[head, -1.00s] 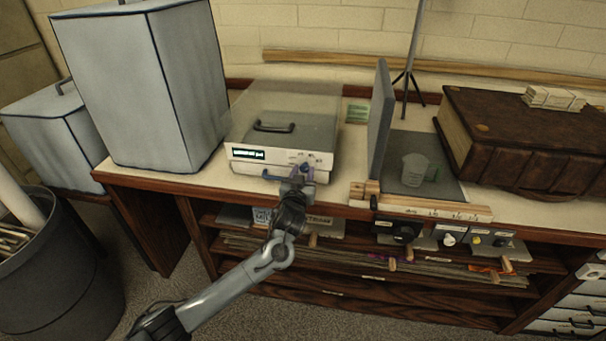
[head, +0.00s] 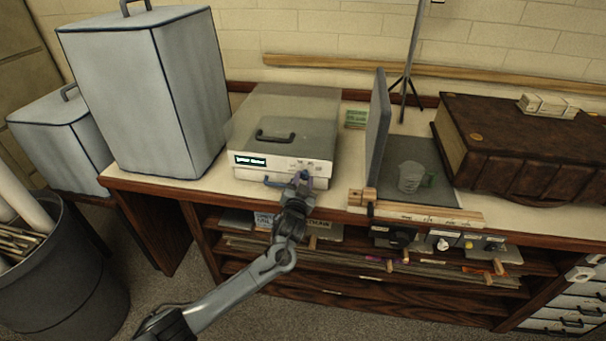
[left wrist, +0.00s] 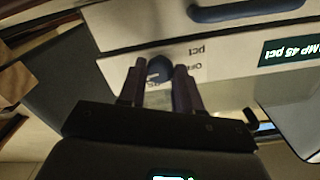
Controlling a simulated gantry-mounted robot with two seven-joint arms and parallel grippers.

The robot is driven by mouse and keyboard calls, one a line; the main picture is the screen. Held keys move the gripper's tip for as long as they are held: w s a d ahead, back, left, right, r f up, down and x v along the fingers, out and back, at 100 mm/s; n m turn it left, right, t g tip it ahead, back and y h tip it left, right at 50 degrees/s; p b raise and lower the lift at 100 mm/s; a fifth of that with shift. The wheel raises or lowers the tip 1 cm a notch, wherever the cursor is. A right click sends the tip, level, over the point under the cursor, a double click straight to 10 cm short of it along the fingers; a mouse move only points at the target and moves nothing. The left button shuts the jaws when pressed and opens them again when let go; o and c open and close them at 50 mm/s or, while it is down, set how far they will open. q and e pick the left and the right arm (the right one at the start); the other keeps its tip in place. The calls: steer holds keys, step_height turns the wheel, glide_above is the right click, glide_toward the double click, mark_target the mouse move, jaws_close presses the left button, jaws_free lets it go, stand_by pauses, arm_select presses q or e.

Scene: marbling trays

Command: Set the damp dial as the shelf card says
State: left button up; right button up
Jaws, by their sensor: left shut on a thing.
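The damp dial (left wrist: 160,69) is a dark round knob on the front of a pale box with a grey lid (head: 290,112). My left gripper (head: 304,178) is at the front right of that box. In the left wrist view its two fingers (left wrist: 161,72) are shut on the dial, one on each side. The lit display (left wrist: 292,51) appears upside down there and reads "MP 45 pct", its start cut off. In the head view the display (head: 250,160) is too small to read surely.
A tall grey covered case (head: 145,95) stands left of the box. An upright grey panel (head: 378,130) and a clear beaker (head: 410,177) are to the right. A thick brown book (head: 530,145) lies farther right. Shelves below hold sheets and several tools.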

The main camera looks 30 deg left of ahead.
arm_select(q)
steer(key=m+p, duration=0.2)
steer(key=m, duration=0.1)
steer(key=m+p, duration=0.2)
steer(key=shift+r+m+p, duration=0.2)
steer(key=shift+m+p, duration=0.1)
steer(key=shift+m, duration=0.1)
steer(key=m+p, duration=0.2)
steer(key=m, duration=0.1)
steer(key=shift+f+m, duration=0.15)
steer(key=shift+m, duration=0.25)
steer(key=shift+m+p, duration=0.6)
steer(key=shift+m, duration=0.3)
steer(key=shift+f, duration=0.1)
steer(key=o, duration=1)
steer(key=shift+o, duration=0.2)
steer(key=shift+s, duration=0.1)
